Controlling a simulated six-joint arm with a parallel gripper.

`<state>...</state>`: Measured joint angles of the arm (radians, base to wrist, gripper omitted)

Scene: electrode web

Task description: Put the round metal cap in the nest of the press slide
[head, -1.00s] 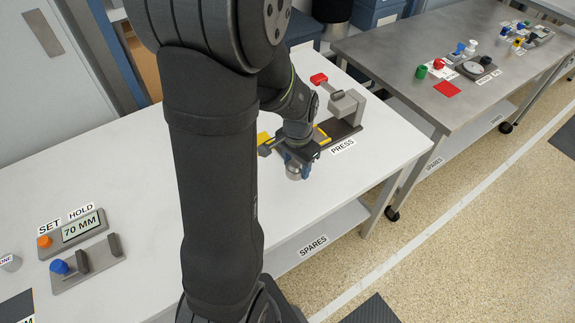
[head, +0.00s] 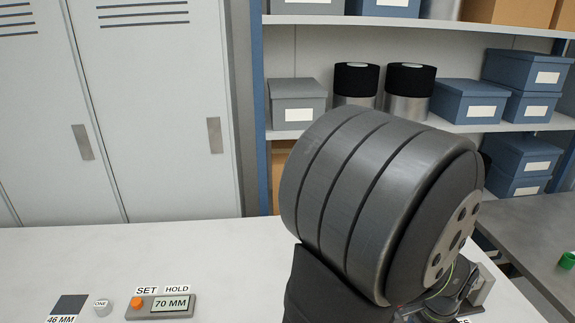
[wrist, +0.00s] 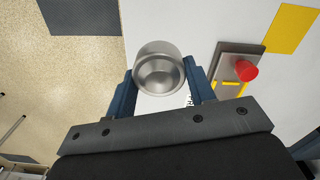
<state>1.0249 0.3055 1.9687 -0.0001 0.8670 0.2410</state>
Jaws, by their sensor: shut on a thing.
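In the wrist view the round metal cap (wrist: 160,72) sits between the two blue fingers of my gripper (wrist: 160,84), which is shut on its sides. The cap looks like a short silver cup, with its round end face towards the camera. To its right is a grey metal fixture (wrist: 228,60) with a red knob (wrist: 246,71) and yellow stripes, apparently part of the press. I cannot make out the slide's nest. In the head view my arm hides the gripper, the cap and most of the press; a grey part of the press (head: 483,290) shows beside the arm.
The white bench (head: 60,260) carries a 70 MM display unit (head: 170,304) with an orange button, a small grey ONE piece (head: 101,306) and a dark 46 MM plate (head: 68,305). Shelves with blue boxes (head: 468,102) stand behind. A yellow patch (wrist: 293,27) lies past the fixture.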

